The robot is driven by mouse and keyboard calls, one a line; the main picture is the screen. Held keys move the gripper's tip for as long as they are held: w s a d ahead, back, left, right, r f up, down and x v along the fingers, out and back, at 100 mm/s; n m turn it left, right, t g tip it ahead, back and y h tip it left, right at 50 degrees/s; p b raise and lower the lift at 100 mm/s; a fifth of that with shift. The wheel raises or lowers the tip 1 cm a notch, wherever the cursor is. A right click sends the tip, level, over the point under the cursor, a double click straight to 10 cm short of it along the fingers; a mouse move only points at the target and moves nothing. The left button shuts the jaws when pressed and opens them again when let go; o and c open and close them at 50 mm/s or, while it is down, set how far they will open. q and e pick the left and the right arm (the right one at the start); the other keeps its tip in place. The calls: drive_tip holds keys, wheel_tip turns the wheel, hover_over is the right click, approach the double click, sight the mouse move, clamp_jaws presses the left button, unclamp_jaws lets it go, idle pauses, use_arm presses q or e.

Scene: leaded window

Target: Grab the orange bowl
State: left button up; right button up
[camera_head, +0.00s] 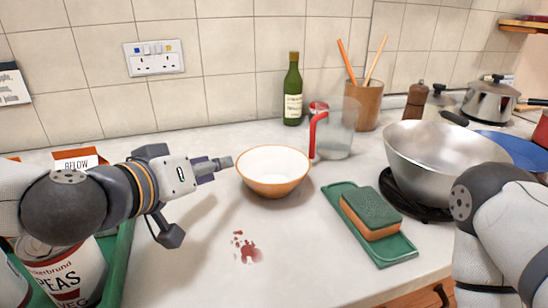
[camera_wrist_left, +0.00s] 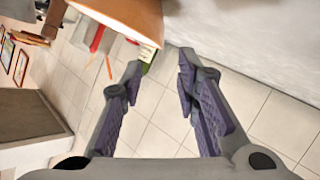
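The orange bowl (camera_head: 273,185), white inside, stands upright on the pale counter in the middle of the head view. Its orange side also fills part of the top of the left wrist view (camera_wrist_left: 128,14). My left gripper (camera_head: 226,163) is just left of the bowl, pointing at it near rim height. The left wrist view shows its two fingers (camera_wrist_left: 162,72) spread apart with nothing between them; the bowl is beyond the fingertips. Whether a fingertip touches the rim cannot be told. My right arm enters at the right edge, but its gripper is out of view.
A glass jug (camera_head: 338,135) with a red handle and a green bottle (camera_head: 292,92) stand behind the bowl. A green tray (camera_head: 395,248) with a sponge (camera_head: 370,213) and a large metal pan (camera_head: 440,155) are to the right. Red spots (camera_head: 248,252) mark the clear counter in front.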

sight(242, 160)
use_arm(q)
drive_tip(key=shift+w+d+f+b, duration=0.35)
drive_tip(key=shift+w+d+f, duration=0.4)
drive_tip(key=shift+w+f, duration=0.1)
drive_tip(key=b+x, duration=0.1)
drive_tip(key=x, duration=0.6)
drive_tip(key=shift+w, duration=0.35)
drive_tip(key=shift+w+r, duration=0.1)
drive_tip(key=shift+r, duration=0.1)
clamp_jaws()
use_arm(e)
drive_tip(key=shift+g, duration=0.6)
drive_tip(key=s+f, duration=0.1)
drive_tip(key=s, duration=0.2)
drive_tip(key=s+f, duration=0.1)
drive_tip(key=shift+s+f, duration=0.15)
drive_tip(key=shift+f, duration=0.15)
